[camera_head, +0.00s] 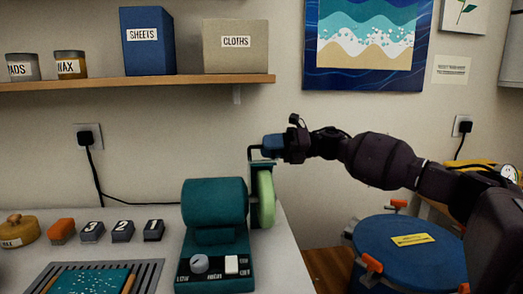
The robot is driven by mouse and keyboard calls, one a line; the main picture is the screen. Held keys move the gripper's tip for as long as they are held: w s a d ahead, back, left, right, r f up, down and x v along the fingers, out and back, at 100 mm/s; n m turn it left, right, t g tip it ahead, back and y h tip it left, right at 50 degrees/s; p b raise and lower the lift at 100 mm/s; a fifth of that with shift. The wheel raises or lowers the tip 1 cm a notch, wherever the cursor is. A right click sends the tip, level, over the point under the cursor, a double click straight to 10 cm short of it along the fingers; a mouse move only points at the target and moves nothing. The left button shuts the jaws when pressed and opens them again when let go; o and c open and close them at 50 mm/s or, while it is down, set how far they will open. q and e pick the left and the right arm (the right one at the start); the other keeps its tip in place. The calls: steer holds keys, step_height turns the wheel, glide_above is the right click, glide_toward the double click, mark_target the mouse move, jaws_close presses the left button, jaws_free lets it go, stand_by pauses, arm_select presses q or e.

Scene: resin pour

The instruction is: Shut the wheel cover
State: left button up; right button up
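A teal machine (215,203) stands on the right part of the worktable, with a pale green wheel (265,196) on its right side. A thin dark upright piece, which looks like the wheel cover (252,168), rises at the wheel and bends right at its top. The wheel's front and right face is uncovered. My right gripper (271,149) reaches in from the right, just above the wheel at the top of this piece. I cannot tell whether it touches it or whether its fingers are open. My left gripper is not in view.
Numbered blocks (122,231), an orange block (61,231), a yellow tin (19,230) and a grey rack (145,272) are left of the machine. A shelf (190,82) hangs above. A blue lidded drum (410,262) with orange clamps stands right of the table, below my arm.

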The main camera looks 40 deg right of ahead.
steer(key=shift+x, duration=0.85)
jaws_close()
